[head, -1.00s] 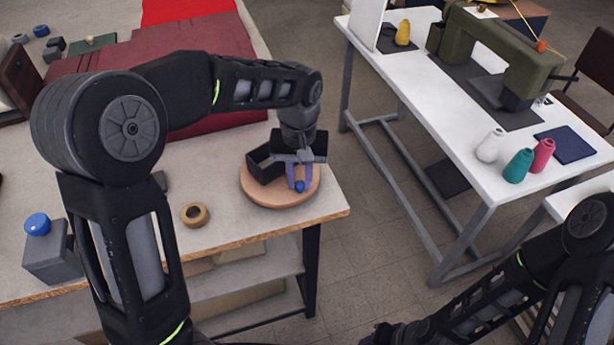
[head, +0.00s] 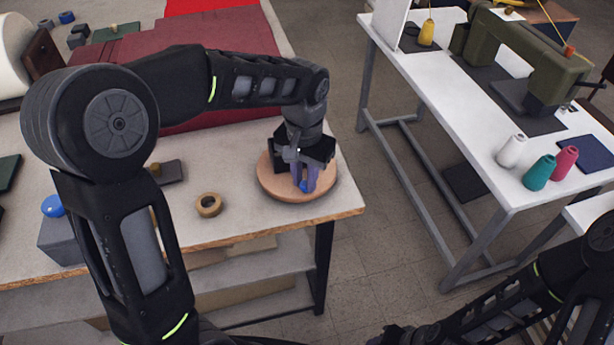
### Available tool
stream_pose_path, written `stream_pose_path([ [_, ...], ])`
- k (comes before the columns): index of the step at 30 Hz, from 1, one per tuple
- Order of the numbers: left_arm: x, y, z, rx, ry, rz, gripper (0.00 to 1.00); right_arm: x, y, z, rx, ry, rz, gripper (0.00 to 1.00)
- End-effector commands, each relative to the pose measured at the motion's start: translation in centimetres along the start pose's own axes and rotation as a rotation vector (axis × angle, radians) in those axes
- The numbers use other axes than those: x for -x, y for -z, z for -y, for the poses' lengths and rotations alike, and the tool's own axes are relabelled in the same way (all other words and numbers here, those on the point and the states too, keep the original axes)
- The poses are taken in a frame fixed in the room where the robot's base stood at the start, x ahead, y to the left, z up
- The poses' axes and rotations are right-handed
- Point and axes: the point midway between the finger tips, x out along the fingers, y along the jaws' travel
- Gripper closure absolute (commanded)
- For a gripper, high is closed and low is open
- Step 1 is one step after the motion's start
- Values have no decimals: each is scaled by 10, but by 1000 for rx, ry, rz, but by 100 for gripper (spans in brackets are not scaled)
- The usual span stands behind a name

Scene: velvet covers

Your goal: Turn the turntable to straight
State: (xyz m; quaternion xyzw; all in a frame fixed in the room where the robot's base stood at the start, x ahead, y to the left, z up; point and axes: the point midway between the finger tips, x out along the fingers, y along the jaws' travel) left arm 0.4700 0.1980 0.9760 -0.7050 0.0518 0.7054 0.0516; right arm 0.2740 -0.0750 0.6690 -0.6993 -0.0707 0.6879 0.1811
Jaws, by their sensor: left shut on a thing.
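The turntable (head: 274,186) is a round, pale wooden disc near the right front corner of the table. A small blue knob (head: 304,187) sits on the disc's front part. My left gripper (head: 304,182) reaches down over the disc, its purple-grey fingers shut on the blue knob. My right gripper (head: 392,335) is low at the bottom edge, away from the table; its fingers are too dark and cut off to read.
A tape roll (head: 209,205) lies left of the turntable. A grey block with a blue top (head: 62,240) stands further left. Dark red cloth (head: 230,120) covers the table behind. A white sewing table (head: 480,180) stands right, across open floor.

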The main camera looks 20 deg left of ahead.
Motion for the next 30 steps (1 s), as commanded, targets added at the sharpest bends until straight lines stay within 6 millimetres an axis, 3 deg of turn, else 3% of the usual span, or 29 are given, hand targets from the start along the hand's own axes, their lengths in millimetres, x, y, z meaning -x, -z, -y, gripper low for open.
stream_pose_path([
  [13,1,0,1,-7,1,-1,100,0,0,0,0,0,0,64],
  [14,1,0,1,-7,1,-1,77,0,0,0,0,0,0,64],
  [21,0,0,0,-6,0,-1,58,0,0,0,0,0,0,64],
  [30,2,0,0,-6,0,-1,58,0,0,0,0,0,0,64],
])
